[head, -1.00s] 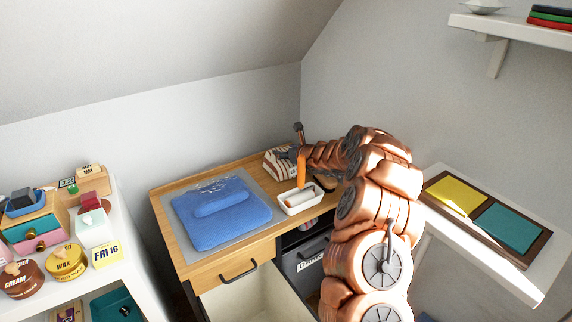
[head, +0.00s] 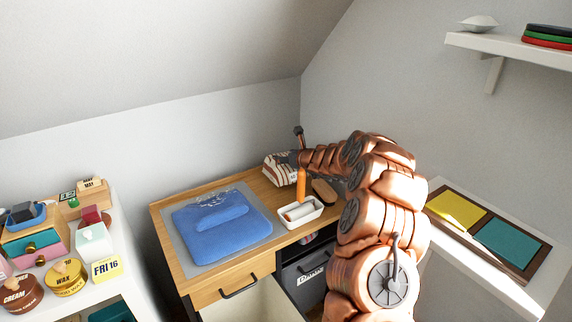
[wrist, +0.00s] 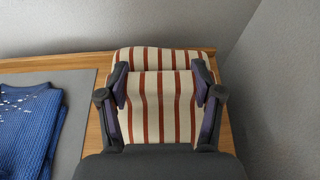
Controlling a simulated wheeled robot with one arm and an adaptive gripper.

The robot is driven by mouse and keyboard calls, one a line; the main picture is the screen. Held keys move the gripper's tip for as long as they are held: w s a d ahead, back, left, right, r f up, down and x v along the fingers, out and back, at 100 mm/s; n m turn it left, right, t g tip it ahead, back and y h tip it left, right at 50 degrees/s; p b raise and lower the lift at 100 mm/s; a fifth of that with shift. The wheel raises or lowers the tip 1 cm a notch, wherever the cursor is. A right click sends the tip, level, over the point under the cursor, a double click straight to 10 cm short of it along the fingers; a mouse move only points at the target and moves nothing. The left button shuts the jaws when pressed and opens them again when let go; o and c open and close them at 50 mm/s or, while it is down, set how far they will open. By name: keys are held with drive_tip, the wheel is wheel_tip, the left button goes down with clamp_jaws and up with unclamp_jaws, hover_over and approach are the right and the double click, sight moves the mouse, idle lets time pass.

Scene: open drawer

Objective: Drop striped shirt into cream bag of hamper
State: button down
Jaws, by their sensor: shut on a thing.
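The striped shirt (head: 277,170), cream with rust-red stripes, is a folded bundle at the back right of the wooden counter in the head view. In the wrist view the shirt (wrist: 160,110) fills the space between the fingers. My gripper (wrist: 160,84) is shut on it, one dark finger on each side. Whether the shirt touches the counter is unclear. The hamper's cream bag (head: 240,308) shows partly below the counter's front edge, left of a dark bag (head: 308,275) with a white label. The picture's lower edge cuts the cream bag off.
A folded blue sweater (head: 210,228) lies on a grey mat on the counter. A white tray (head: 301,222) with a white roll and a brown brush (head: 324,190) lie near my arm. Shelves stand at left and right, and walls close the back corner.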

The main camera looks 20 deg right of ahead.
wheel_tip(320, 180, up, 6)
drive_tip(key=shift+r+p, duration=0.2)
drive_tip(key=shift+p, duration=0.5)
wheel_tip(320, 180, up, 14)
drive_tip(key=r+p, duration=0.1)
drive_tip(key=p, duration=1.1)
drive_tip(key=s+a+f+n+y+b, duration=0.25)
drive_tip(key=s+a+b, duration=0.45)
drive_tip(key=a, duration=0.6)
drive_tip(key=s+a+f+m+h+b, duration=0.1)
drive_tip(key=s+a+f+b, duration=0.15)
drive_tip(key=s, duration=0.35)
drive_tip(key=s+a+f+b, duration=0.2)
drive_tip(key=s+f, duration=0.1)
drive_tip(key=s, duration=0.2)
wheel_tip(320, 180, up, 15)
drive_tip(key=p, duration=1.5)
drive_tip(key=shift+d+g+p, duration=0.15)
drive_tip(key=shift+g+p, duration=0.15)
drive_tip(key=shift+r, duration=0.1)
